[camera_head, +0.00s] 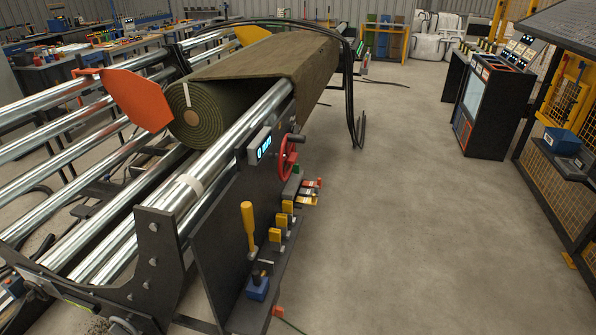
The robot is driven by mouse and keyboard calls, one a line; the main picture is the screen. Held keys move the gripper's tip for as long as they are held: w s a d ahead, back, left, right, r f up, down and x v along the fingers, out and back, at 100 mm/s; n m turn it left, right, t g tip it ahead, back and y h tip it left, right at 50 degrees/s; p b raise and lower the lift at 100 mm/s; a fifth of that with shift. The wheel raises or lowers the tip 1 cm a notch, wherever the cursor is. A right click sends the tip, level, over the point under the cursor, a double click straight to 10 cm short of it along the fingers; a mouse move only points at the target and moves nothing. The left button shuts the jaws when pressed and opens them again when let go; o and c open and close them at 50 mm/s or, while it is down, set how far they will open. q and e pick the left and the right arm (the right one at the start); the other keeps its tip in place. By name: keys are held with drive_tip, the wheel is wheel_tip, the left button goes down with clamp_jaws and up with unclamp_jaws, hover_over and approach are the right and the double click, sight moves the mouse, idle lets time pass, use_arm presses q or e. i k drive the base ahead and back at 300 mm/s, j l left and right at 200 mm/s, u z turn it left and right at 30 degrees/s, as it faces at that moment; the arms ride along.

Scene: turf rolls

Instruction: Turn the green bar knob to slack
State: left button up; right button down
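A turf-rolling machine fills the left half, with a dark side panel (225,235) facing the aisle. A small green part (293,184) shows on this panel's far lower section, below the red handwheel (288,155). It is too small to tell whether it is the green bar knob or how it is turned, and I cannot read any slack mark. Small red and yellow parts (311,192) sit beside it. Neither of my grippers is in view.
A yellow upright lever (248,224), several yellow blocks and a blue box with a black knob (257,286) line the panel. A lit display (264,147) sits above. A turf roll (201,115) lies on metal rollers. The floor (410,230) to the right is clear; a console (493,105) stands beyond.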

sight(296, 169)
drive_tip(key=u, duration=0.45)
drive_tip(key=i+u, duration=0.1)
drive_tip(key=u, duration=0.3)
drive_tip(key=i+u, duration=0.1)
drive_tip(key=u, duration=0.8)
drive_tip(key=i+l+u, duration=0.1)
drive_tip(key=u, duration=0.3)
drive_tip(key=l+u, duration=0.3)
drive_tip(key=i+l+u, duration=0.1)
drive_tip(key=u, duration=0.2)
drive_tip(key=l+z, duration=0.45)
drive_tip(key=l, duration=0.4)
drive_tip(key=l+z, duration=0.4)
drive_tip(key=l, duration=0.45)
drive_tip(key=l+z, duration=0.2)
drive_tip(key=l, duration=0.45)
drive_tip(key=l+z, duration=0.25)
drive_tip(key=l, duration=0.4)
drive_tip(key=i+l+z, duration=0.2)
drive_tip(key=l, duration=0.45)
drive_tip(key=l+z, duration=0.25)
drive_tip(key=l, duration=0.4)
drive_tip(key=l+z, duration=0.3)
drive_tip(key=l, duration=0.25)
drive_tip(key=l+z, duration=0.3)
drive_tip(key=l, duration=0.2)
